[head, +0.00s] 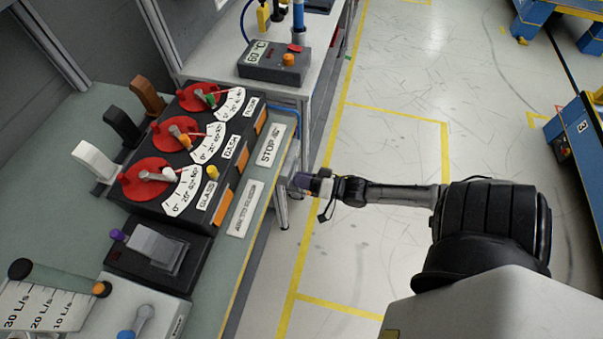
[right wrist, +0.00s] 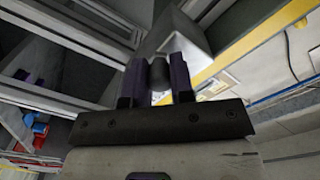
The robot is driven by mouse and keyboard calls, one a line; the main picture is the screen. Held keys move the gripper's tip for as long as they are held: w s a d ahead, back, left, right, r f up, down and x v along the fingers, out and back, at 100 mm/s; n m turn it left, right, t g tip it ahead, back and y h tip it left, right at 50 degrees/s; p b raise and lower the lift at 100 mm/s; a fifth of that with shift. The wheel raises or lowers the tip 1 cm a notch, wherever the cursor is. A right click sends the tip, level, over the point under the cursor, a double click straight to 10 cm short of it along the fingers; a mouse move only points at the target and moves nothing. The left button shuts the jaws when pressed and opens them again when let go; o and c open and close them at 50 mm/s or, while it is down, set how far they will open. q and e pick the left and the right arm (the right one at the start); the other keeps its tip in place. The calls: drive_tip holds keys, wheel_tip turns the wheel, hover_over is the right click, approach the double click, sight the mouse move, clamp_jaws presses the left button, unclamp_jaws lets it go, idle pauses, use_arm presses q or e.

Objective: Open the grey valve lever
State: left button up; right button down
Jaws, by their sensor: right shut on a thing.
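My right gripper (head: 300,181) is off the front edge of the bench, low on its right side. In the right wrist view, its two purple fingers (right wrist: 159,82) are closed on a dark grey rounded piece (right wrist: 159,70) in front of a light grey block (right wrist: 178,38). I cannot tell whether this piece is the valve lever; the fingers hide its sides. My left gripper is not in view.
A black panel with red dials (head: 148,178) and a black box with a grey flap (head: 158,246) stand on the bench. A flow scale (head: 40,307) is at the lower left. A temperature box (head: 275,62) is behind. Open floor (head: 385,260) lies right.

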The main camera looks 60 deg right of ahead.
drive_tip(key=n+p, duration=0.1)
drive_tip(key=n, duration=0.1)
drive_tip(key=shift+w+d+f+n+p, duration=0.1)
drive_tip(key=shift+d+f+n+p, duration=0.25)
drive_tip(key=shift+d+n, duration=0.05)
drive_tip(key=shift+w+d+f+n+p, duration=0.1)
drive_tip(key=shift+d+f+n+p, duration=0.35)
drive_tip(key=shift+n, duration=1.1)
drive_tip(key=shift+w+d+f+n+p, duration=0.15)
drive_tip(key=shift+d+n+p, duration=0.55)
drive_tip(key=shift+n, duration=0.9)
drive_tip(key=shift+w+d+f+n+p, duration=0.1)
drive_tip(key=shift+d+f+n+p, duration=0.3)
drive_tip(key=shift+n, duration=1.15)
drive_tip(key=shift+d+r, duration=0.1)
drive_tip(key=shift+d, duration=0.1)
drive_tip(key=c, duration=1.3)
unclamp_jaws()
drive_tip(key=o, duration=0.3)
